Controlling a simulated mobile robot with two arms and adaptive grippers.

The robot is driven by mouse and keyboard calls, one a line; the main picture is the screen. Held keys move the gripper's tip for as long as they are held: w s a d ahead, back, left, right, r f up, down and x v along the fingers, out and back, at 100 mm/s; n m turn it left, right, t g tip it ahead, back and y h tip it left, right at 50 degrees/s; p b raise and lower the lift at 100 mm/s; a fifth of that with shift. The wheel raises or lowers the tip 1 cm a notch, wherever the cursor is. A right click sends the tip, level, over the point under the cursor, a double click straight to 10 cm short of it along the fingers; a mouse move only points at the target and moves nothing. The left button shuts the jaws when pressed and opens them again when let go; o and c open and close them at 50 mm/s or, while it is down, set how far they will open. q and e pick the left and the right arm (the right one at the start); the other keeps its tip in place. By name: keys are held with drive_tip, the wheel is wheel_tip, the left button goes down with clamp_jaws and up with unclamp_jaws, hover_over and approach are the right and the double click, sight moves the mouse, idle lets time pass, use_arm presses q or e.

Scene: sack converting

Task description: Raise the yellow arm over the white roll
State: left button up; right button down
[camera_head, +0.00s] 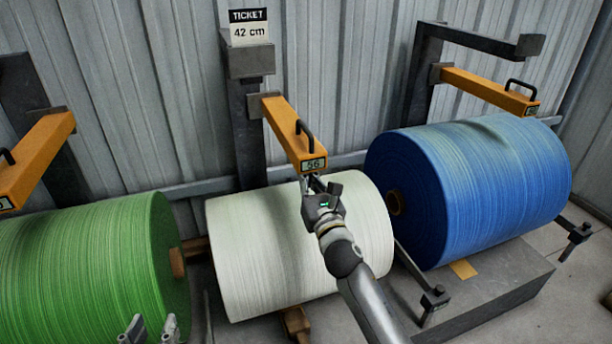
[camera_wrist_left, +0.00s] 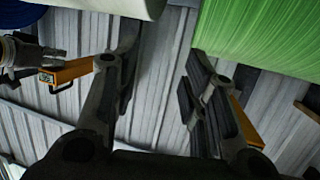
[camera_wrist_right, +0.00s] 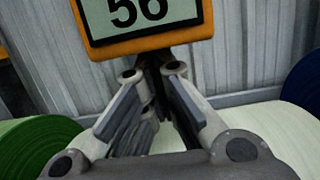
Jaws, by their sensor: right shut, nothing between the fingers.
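The white roll (camera_head: 290,250) lies in the middle of the head view. Its yellow arm (camera_head: 285,125) reaches out from a grey post over the roll, with a black handle (camera_head: 305,135) on top and a "56" display (camera_head: 313,164) at its end. My right gripper (camera_head: 314,184) is shut and empty, just below the display end; whether it touches the arm I cannot tell. The display (camera_wrist_right: 140,15) fills the top of the right wrist view, above the fingertips (camera_wrist_right: 155,72). My left gripper (camera_head: 152,330) is open and empty at the lower left, in front of the green roll.
A green roll (camera_head: 90,265) with its own yellow arm (camera_head: 35,155) stands at the left. A blue roll (camera_head: 480,185) with a raised yellow arm (camera_head: 488,88) stands at the right. A "TICKET 42 cm" sign (camera_head: 248,26) tops the middle post. A corrugated wall (camera_head: 340,70) closes the back.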

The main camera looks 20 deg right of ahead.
wheel_tip(320, 180, up, 3)
drive_tip(key=shift+f+p, duration=0.1)
drive_tip(key=shift+p, duration=0.85)
wheel_tip(320, 180, up, 2)
drive_tip(key=shift+r+p, duration=0.15)
drive_tip(key=shift+p, duration=0.85)
use_arm(q)
drive_tip(key=s+a+f+g+y, duration=0.1)
drive_tip(key=s+a+f+g, duration=0.2)
drive_tip(key=s+f+g, duration=0.2)
drive_tip(key=s+a+f+g+y, duration=0.2)
drive_tip(key=s+f+g, duration=0.4)
drive_tip(key=s, duration=0.5)
drive_tip(key=shift+a+f+n, duration=0.3)
drive_tip(key=shift+a+f, duration=0.05)
drive_tip(key=shift+a, duration=0.05)
drive_tip(key=shift+w, duration=0.15)
